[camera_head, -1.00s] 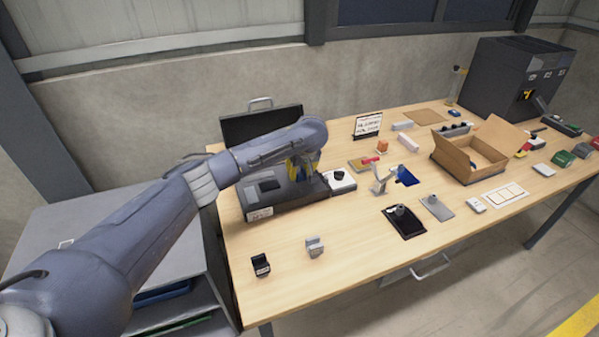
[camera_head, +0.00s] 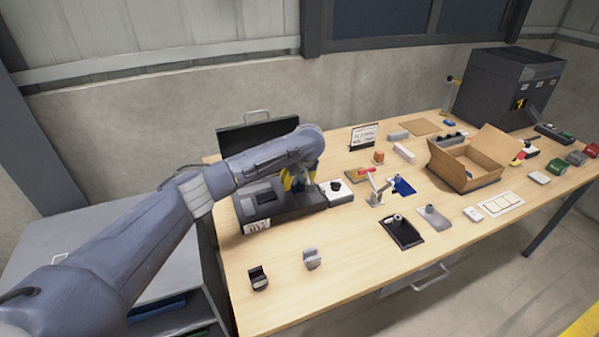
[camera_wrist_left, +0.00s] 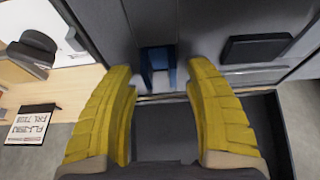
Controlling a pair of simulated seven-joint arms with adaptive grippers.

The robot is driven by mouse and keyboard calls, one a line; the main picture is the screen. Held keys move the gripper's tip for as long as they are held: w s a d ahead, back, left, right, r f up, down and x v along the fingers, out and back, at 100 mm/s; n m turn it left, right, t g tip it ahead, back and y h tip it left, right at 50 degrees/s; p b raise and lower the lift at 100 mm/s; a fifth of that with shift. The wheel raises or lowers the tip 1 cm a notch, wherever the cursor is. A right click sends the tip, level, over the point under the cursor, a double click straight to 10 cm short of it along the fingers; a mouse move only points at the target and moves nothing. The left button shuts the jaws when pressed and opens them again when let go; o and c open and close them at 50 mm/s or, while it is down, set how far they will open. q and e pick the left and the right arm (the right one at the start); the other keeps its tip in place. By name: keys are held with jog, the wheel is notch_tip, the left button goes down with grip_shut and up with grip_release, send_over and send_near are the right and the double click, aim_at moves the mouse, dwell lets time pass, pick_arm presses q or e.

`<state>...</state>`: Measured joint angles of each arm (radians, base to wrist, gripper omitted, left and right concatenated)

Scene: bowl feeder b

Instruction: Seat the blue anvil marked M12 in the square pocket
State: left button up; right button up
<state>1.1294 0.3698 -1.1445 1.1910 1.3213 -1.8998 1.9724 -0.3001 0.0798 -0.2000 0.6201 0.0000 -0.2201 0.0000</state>
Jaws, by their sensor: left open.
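My left gripper (camera_head: 300,182) is over the dark grey machine (camera_head: 285,208) at the left of the table, its yellow fingers partly hidden by my arm. In the left wrist view its fingers (camera_wrist_left: 160,88) are spread open, with nothing clamped between them. A blue piece (camera_wrist_left: 159,62), likely the anvil, shows between and beyond the fingertips, inside a narrow recess in the grey machine top (camera_wrist_left: 205,28). Its M12 mark is not visible, and I cannot tell how deep it sits. A black square (camera_wrist_left: 258,47) is on the machine top beside it. My right gripper is not seen.
The machine's dark lid (camera_head: 258,132) stands open behind it. Two small blocks, black (camera_head: 258,279) and grey (camera_head: 312,259), stand in front. A sign (camera_head: 364,136) and an open cardboard box (camera_head: 463,178) are further right.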

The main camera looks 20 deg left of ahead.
pick_arm(q)
jog(key=v, duration=1)
jog(key=shift+s+r, duration=0.15)
jog(key=shift+r, duration=0.2)
